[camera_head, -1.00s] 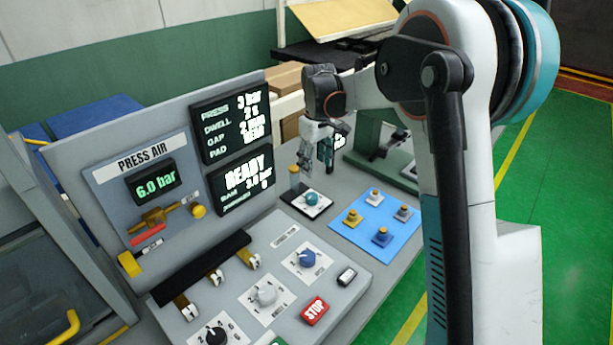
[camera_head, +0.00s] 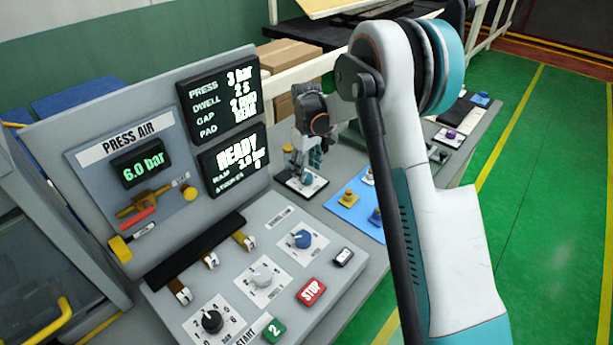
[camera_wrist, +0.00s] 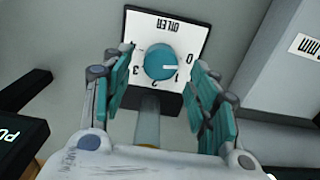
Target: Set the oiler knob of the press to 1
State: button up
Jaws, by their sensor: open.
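The oiler knob (camera_wrist: 160,62) is round and teal, on a white plate (camera_wrist: 142,28) marked OILER with a number scale, upside down in the wrist view. Its pale pointer line faces right in that view, near the low figures; I cannot tell the exact mark. My gripper (camera_wrist: 163,80) is open, its teal finger pads on either side of the knob and apart from it. In the head view my gripper (camera_head: 305,158) is low over the oiler plate (camera_head: 293,184) and hides part of the knob.
The press air panel (camera_head: 100,165) and dark displays (camera_head: 232,160) stand upright left of my gripper. The control panel with knobs and a red STOP button (camera_head: 311,291) is in front. A blue mat (camera_head: 346,213) with small knobs lies to the right.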

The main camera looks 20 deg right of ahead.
aim_at(307, 179)
jog(key=shift+f, duration=1.4)
jog(key=c, duration=1.1)
jog(key=shift+o, duration=0.2)
jog(key=shift+m, duration=0.3)
jog(key=m+b, duration=0.1)
jog(key=m, duration=0.3)
jog(key=shift+m, duration=2.6)
